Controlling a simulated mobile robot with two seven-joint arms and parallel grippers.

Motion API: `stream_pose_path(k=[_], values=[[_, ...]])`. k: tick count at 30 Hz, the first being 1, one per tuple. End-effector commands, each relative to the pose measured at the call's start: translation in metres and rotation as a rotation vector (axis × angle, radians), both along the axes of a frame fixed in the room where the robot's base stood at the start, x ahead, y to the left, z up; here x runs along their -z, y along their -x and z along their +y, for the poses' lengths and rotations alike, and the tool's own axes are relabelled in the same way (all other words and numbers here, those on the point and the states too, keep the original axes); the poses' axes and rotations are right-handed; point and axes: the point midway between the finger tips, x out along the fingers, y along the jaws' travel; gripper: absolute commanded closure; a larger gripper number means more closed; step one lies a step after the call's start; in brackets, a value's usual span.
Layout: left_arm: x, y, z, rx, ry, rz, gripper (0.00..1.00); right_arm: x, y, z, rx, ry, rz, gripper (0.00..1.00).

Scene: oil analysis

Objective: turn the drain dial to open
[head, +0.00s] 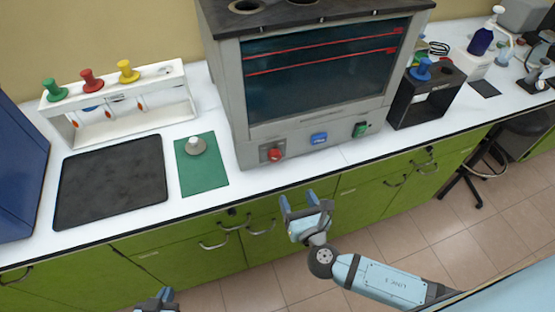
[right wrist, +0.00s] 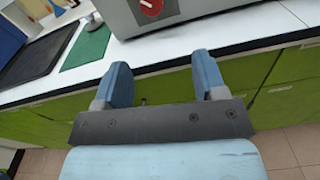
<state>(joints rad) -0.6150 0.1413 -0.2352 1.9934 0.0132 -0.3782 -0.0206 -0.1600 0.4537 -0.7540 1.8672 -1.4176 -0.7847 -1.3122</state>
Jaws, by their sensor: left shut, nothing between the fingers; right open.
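The grey oil analysis machine (head: 228,90) stands on the white counter with a dark window. A red dial (head: 275,154) is at the lower left of its front; I take it to be the drain dial. It also shows at the top of the right wrist view (right wrist: 150,7), cut by the edge. I cannot read its setting. My right gripper (head: 299,199) is open and empty, in front of the counter edge, below and apart from the dial. My left gripper (head: 157,302) is shut at the bottom edge, mostly out of view.
A blue switch (head: 319,138) and a green switch (head: 360,129) sit right of the dial. A green mat (head: 204,178) with a grey-white knobbed piece (head: 196,146), a black mat (head: 112,182) and a white rack (head: 160,122) lie left. A black stand (head: 405,105) is right.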

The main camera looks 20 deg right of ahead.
Motion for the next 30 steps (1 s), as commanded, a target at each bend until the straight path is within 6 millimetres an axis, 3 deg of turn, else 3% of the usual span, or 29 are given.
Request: stream_pose_path(k=[3,8,21,30], values=[[0.000,0.000,0.000,0.000,0.000,-0.001,1.00,-0.006,-0.005,0.001,-0.013,0.112,-0.055,0.35],[-0.005,-0.001,-0.001,0.000,0.002,-0.003,1.00,-0.009,-0.022,0.002,-0.013,0.128,-0.064,0.35],[-0.020,-0.001,0.000,-0.002,0.001,-0.006,1.00,-0.009,-0.112,0.005,-0.013,0.124,-0.062,0.35],[-0.020,-0.001,0.004,-0.008,-0.003,-0.003,1.00,-0.007,-0.139,0.006,-0.014,0.122,-0.060,0.35]])
